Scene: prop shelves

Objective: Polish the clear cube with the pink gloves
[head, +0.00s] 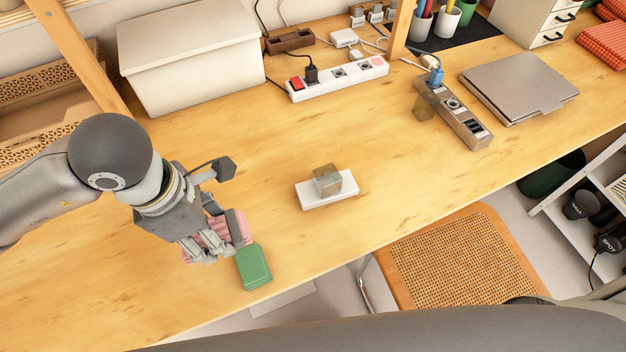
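The clear cube (327,180) sits on a white block (344,187) in the middle of the table. A second see-through, brownish block (424,107) is beside the grey power strip at the back right. The pink gloves (208,240) lie near the table's front edge, left of the white block, partly hidden by my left gripper (216,240). Its fingers are over and around the pink gloves. I cannot tell whether they are closed on them. My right gripper is not in view.
A green box (254,267) lies beside the gloves near the front edge. A white storage box (190,60), white power strip (338,80), grey power strip (465,125) and laptop-like slab (519,85) stand behind. The table between gloves and white block is clear. A cane-seated chair (455,262) stands in front.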

